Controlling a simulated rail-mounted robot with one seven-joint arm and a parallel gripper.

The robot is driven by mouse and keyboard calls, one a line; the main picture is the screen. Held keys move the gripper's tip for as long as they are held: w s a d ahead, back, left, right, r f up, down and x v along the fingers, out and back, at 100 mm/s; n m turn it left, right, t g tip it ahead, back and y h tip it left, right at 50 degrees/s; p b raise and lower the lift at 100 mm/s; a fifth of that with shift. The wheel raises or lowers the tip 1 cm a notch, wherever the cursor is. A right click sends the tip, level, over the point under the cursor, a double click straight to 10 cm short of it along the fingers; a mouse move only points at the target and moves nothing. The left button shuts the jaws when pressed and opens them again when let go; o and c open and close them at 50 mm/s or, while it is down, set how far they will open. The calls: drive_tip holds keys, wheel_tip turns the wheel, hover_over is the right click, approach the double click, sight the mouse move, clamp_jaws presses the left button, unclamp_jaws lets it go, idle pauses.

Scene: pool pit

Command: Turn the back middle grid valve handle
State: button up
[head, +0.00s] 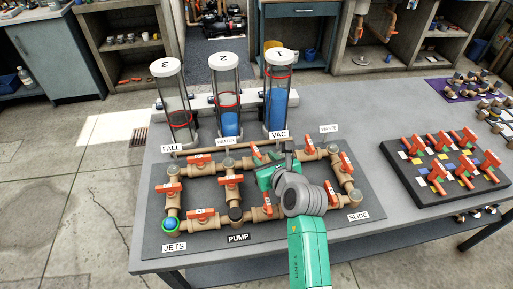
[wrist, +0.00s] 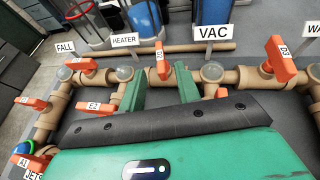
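The back middle valve handle (wrist: 161,60) is an orange lever on the back pipe run of the brown grid, left of the VAC junction in the wrist view. It stands upright in that view. In the head view it is mostly hidden by my gripper (head: 267,160). My gripper is also seen in the wrist view (wrist: 159,88), with two green fingers spread apart, one on each side of the handle. There is a visible gap between the fingers, and I cannot tell whether either touches the handle.
The back left handle (wrist: 84,67) and back right handle (wrist: 280,60) flank it. Three clear cylinders (head: 226,95) stand behind the pipes. A dark board of orange valves (head: 447,165) lies right. Label stands, including VAC (head: 279,134), stand close behind the pipes.

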sight(255, 148)
drive_tip(key=b+x, duration=0.3)
drive_tip(key=x, duration=0.3)
drive_tip(key=shift+w+f, duration=0.15)
drive_tip(key=shift+w+a+b, duration=0.3)
drive_tip(key=shift+w+b, duration=0.05)
drive_tip(key=shift+w, duration=0.25)
drive_tip(key=shift+c, duration=0.2)
clamp_jaws()
